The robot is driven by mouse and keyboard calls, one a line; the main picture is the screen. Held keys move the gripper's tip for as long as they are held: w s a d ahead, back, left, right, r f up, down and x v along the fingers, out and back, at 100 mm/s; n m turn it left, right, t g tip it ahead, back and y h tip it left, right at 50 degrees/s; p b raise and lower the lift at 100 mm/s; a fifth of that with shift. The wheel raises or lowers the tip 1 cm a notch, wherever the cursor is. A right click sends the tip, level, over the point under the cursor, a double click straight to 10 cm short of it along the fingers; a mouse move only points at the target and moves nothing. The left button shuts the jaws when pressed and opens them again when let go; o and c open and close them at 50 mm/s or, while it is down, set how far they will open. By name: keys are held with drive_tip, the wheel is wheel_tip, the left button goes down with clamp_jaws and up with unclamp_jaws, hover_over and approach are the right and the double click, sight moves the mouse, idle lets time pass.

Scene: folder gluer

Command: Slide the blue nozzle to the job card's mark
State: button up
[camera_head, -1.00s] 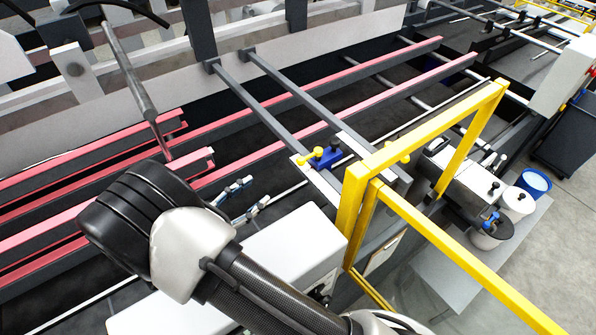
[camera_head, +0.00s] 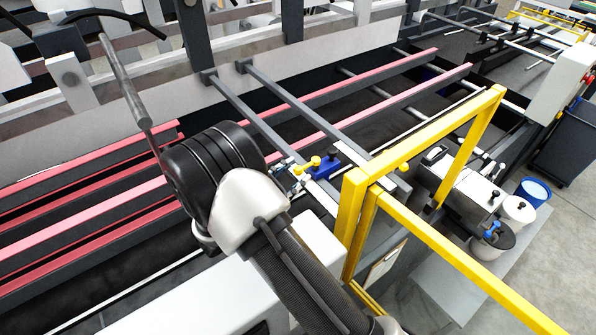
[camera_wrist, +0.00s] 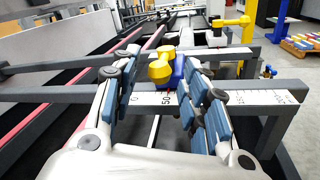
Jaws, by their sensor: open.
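The blue nozzle (camera_head: 327,167), with a yellow knob (camera_head: 308,165), sits on a grey crossbar beside the yellow frame. In the wrist view the blue nozzle (camera_wrist: 178,72) is partly hidden behind its yellow knob (camera_wrist: 161,69). A white scale (camera_wrist: 155,98) runs along the bar below it, with a red pointer near the 50. My gripper (camera_wrist: 160,97) is open, its blue-padded fingers either side of the knob and nozzle. I see no clear contact. In the head view my gripper (camera_head: 292,178) is partly hidden by my wrist. A card-like sheet (camera_head: 384,264) hangs below the yellow frame, unreadable.
The yellow guard frame (camera_head: 420,140) stands close right of the nozzle. A second crossbar (camera_head: 310,108) runs parallel, and pink-topped rails (camera_head: 400,97) cross below. White and blue tubs (camera_head: 518,209) stand at the right. A white cover (camera_head: 240,285) lies below my arm.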

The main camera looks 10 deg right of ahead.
sight(307, 166)
drive_tip(key=shift+x, duration=1.2)
drive_tip(key=shift+c, duration=0.3)
clamp_jaws()
